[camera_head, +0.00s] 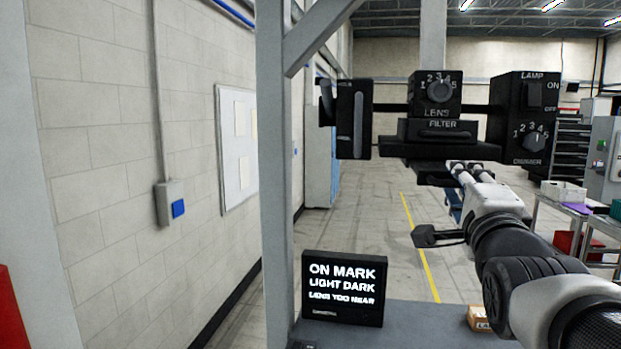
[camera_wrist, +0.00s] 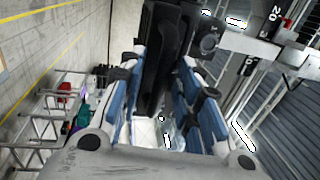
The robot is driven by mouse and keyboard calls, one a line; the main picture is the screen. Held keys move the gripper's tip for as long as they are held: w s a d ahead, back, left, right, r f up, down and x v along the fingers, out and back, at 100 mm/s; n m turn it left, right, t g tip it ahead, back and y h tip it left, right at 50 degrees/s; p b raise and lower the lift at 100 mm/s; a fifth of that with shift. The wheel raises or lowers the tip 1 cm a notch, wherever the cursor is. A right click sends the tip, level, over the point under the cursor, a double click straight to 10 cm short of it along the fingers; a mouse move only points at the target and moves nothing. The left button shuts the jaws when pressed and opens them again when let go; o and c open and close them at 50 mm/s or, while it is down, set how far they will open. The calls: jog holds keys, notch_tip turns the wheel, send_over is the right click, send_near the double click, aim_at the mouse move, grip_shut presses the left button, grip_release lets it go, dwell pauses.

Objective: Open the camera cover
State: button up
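A black camera rig hangs in the head view. At right is a LAMP and DIMMER box (camera_head: 523,118). Contact is unclear.
A lit black sign (camera_head: 344,288) reading "ON MARK, LIGHT DARK" stands on a grey table (camera_head: 400,325). A small cardboard box (camera_head: 479,318) lies near my arm. A grey post (camera_head: 273,180) rises left of the rig. The space between rig and sign is clear.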

jog(key=v, duration=1.2)
jog(key=shift+f, duration=0.1)
jog(key=s+a+f+n+g+y+b, duration=0.1)
jog(key=a+f+n+g+b, duration=0.3)
jog(key=f, duration=0.7)
jog(key=s+f+n+g+y+b, duration=0.15)
jog(key=f+n, duration=0.35)
jog(key=f, duration=0.5)
jog(key=s+a+f+n+g+y+b, duration=0.1)
jog(key=s+a+f+n+g, duration=0.2)
jog(key=s+f+n, duration=0.3)
jog(key=s+a+f+n+g+y+b, duration=0.1)
jog(key=s+a+f+n+g, duration=0.3)
jog(key=f, duration=0.8)
jog(key=shift+s+n+g+y+b, duration=0.4)
jog(key=shift+s+n+g+y, duration=0.15)
jog(key=shift+s+n+g, duration=0.65)
